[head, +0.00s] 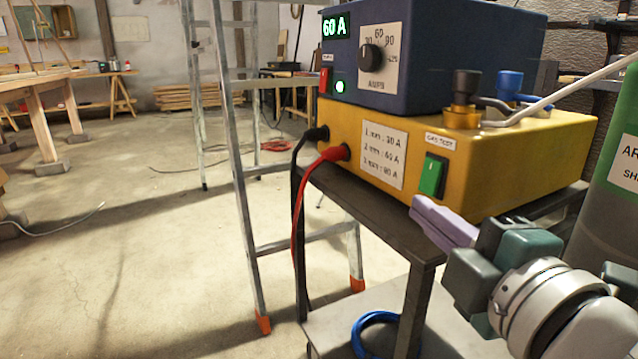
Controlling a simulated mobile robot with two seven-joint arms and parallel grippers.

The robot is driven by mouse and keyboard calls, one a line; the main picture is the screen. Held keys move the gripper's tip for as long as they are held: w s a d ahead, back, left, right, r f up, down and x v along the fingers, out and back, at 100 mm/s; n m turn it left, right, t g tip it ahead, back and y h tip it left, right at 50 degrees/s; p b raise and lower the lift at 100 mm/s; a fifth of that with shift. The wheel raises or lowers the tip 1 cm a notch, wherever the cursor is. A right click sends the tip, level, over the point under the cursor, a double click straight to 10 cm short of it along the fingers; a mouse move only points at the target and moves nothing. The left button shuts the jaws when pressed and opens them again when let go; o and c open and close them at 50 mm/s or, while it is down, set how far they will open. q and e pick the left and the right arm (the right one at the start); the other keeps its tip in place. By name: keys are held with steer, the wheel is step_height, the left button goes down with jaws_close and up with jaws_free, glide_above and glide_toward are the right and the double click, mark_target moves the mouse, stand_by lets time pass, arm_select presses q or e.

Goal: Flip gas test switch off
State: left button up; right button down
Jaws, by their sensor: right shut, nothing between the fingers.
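The gas test switch (431,177) is a green rocker on the front of the yellow box (505,168), under a "GAS TEST" label (440,141). A white mark shows on its upper part. My right gripper (418,208) is shut and empty, with its purple fingers pointing left just below the switch. Whether the fingertips touch the box front cannot be told. My left gripper is not in view.
A blue welding unit (440,50) with a dial and a "60 A" display sits on the yellow box. Black and red cables plug in at the left. A dark cart (380,215) carries the box. An aluminium ladder (240,180) stands left, and a green cylinder (615,200) right.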

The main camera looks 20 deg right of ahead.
mark_target(431, 177)
steer(key=shift+w+d+f+b, duration=0.2)
steer(key=shift+w+d, duration=1.05)
steer(key=shift+w, duration=0.15)
steer(key=shift+w+d+f+b, duration=0.2)
steer(key=shift+w+d, duration=1)
steer(key=shift+w, duration=0.2)
steer(key=shift+d+f+n+b, duration=0.4)
steer(key=shift+f+n+b, duration=0.1)
steer(key=shift+b, duration=0.3)
steer(key=shift+r, duration=0.3)
